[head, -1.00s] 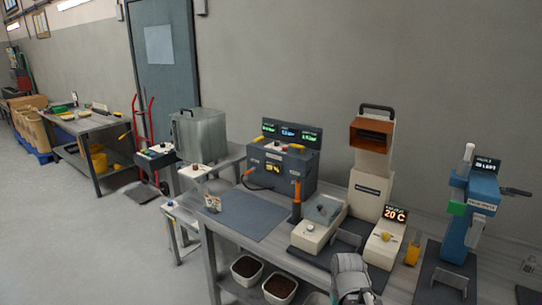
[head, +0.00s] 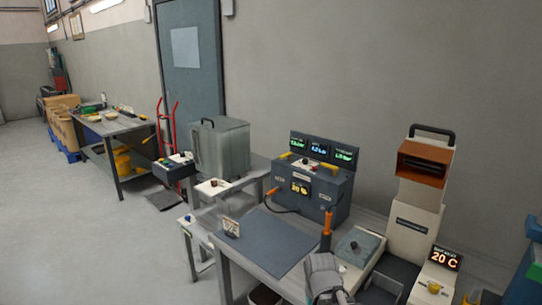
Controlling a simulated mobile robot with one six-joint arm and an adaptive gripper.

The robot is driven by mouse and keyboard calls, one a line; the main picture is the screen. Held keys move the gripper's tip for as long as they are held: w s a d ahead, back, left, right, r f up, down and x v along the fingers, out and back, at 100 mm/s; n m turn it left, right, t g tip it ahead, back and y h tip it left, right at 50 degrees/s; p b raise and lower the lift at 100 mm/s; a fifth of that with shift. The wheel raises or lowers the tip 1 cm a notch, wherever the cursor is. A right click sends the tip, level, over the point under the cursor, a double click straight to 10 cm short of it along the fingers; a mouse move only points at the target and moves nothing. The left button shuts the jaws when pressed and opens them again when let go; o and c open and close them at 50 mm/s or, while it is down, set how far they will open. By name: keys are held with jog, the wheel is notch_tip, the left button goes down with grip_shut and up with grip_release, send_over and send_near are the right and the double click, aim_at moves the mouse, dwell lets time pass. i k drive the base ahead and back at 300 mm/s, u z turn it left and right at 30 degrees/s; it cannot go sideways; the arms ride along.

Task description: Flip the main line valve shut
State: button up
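No part is clearly labelled as the main line valve, so I cannot tell which one it is. A dark control box (head: 312,185) with lit screens stands on the bench, with a yellow lever (head: 284,157) at its top left and another yellow handle (head: 328,167) at its top right. A small dark box (head: 173,168) farther left has a yellow-tipped lever (head: 146,141) sticking out to the left. My grey gripper (head: 323,280) is at the bottom of the head view, in front of the bench and apart from these levers. Its fingertips are not clear.
The bench carries a blue-grey mat (head: 266,240), an upright orange handle (head: 326,232), a cream machine (head: 413,215) and a 20 C display unit (head: 440,272). The floor (head: 80,220) at left is clear.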

aim_at(288, 155)
jog(key=z, duration=0.05)
jog(key=k, duration=0.65)
jog(key=u, duration=0.55)
jog(key=i, duration=0.9)
jog(key=u, duration=0.45)
jog(key=i, duration=1)
jog(key=z, duration=0.75)
